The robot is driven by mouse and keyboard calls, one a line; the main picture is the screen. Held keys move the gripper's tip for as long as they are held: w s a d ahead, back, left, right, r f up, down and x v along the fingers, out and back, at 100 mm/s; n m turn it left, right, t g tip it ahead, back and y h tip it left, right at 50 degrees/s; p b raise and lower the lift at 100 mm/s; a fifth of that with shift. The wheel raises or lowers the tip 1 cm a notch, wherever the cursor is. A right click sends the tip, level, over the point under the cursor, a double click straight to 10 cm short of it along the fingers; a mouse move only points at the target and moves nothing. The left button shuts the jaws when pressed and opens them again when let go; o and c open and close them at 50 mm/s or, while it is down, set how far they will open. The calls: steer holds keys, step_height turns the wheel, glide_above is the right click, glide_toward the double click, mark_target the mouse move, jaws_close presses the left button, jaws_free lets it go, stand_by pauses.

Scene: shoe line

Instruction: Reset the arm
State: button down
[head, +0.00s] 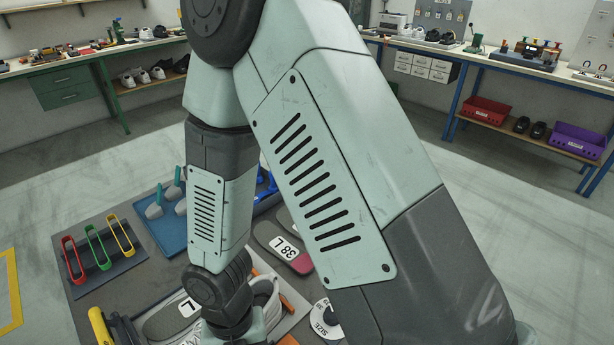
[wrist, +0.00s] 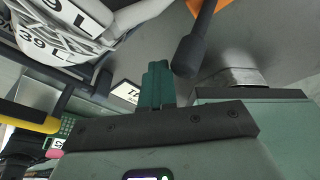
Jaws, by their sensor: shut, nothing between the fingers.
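My gripper (wrist: 156,85) shows in the wrist view as two teal fingers pressed together, with nothing between them. My arm fills the middle of the head view and reaches down to the workbench; the gripper fingers are hidden there. A white shoe part marked "39 L" (wrist: 70,30) is at the upper left of the wrist view, apart from the fingertips in the picture. A dark rod-like tool (wrist: 192,50) lies just right of the fingertips; I cannot tell whether they touch.
The workbench mat (head: 75,220) holds red, green and yellow loops (head: 96,245), a blue tray (head: 160,232) with teal-handled tools, a sole marked "38 L" (head: 272,240) and a yellow-handled tool (head: 100,326). Side benches (head: 480,58) stand farther back. The grey floor between is clear.

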steer(key=shift+w+d, duration=0.25)
steer(key=shift+d, duration=0.2)
steer(key=shift+s, duration=0.15)
step_height(320, 180, up, 9)
steer(key=a, duration=0.1)
steer(key=shift+s+a, duration=0.25)
steer(key=shift+s, duration=0.15)
stand_by(1.0)
